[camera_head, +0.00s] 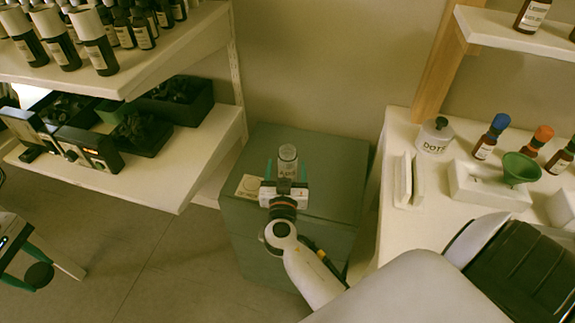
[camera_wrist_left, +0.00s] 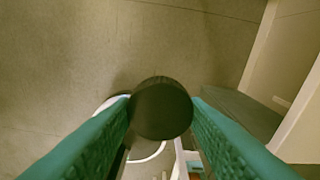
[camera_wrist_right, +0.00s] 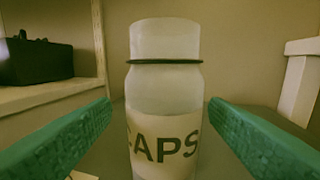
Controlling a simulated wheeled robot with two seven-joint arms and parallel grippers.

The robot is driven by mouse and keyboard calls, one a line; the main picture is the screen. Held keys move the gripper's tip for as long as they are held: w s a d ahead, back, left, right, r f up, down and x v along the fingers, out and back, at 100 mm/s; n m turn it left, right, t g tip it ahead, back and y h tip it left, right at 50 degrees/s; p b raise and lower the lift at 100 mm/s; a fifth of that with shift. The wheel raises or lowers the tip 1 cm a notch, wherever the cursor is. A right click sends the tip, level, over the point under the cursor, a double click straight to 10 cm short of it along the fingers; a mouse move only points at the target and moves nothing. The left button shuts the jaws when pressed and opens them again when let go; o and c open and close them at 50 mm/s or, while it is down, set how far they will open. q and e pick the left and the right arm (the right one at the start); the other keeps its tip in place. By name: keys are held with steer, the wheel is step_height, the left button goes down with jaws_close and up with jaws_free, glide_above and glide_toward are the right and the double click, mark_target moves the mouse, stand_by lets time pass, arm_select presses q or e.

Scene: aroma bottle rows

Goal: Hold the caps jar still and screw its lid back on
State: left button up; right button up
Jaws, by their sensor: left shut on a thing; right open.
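The caps jar (camera_wrist_right: 164,100), pale with a "CAPS" label, stands upright on the green cabinet. It also shows in the head view (camera_head: 288,154). A thin dark ring circles its neck, and no dark cap shows on top. My right gripper (camera_wrist_right: 160,125) is open, with one finger either side of the jar and gaps to it. It also shows in the head view (camera_head: 287,172). My left gripper (camera_head: 38,268), low at the far left, is shut on a dark round lid (camera_wrist_left: 161,108). It holds the lid over the floor, away from the jar.
The green cabinet (camera_head: 240,225) has a pale square piece (camera_head: 248,186) left of the jar. Shelves with dark bottles (camera_head: 95,40) stand on the left. The right counter (camera_head: 465,215) carries a DOTS jar (camera_head: 434,136), a green funnel (camera_head: 519,169) and colored-cap bottles.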

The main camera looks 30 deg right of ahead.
steer(key=x, duration=0.3)
steer(key=shift+w+d+p, duration=0.15)
steer(key=shift+d+p, duration=0.15)
steer(key=c, duration=1.1)
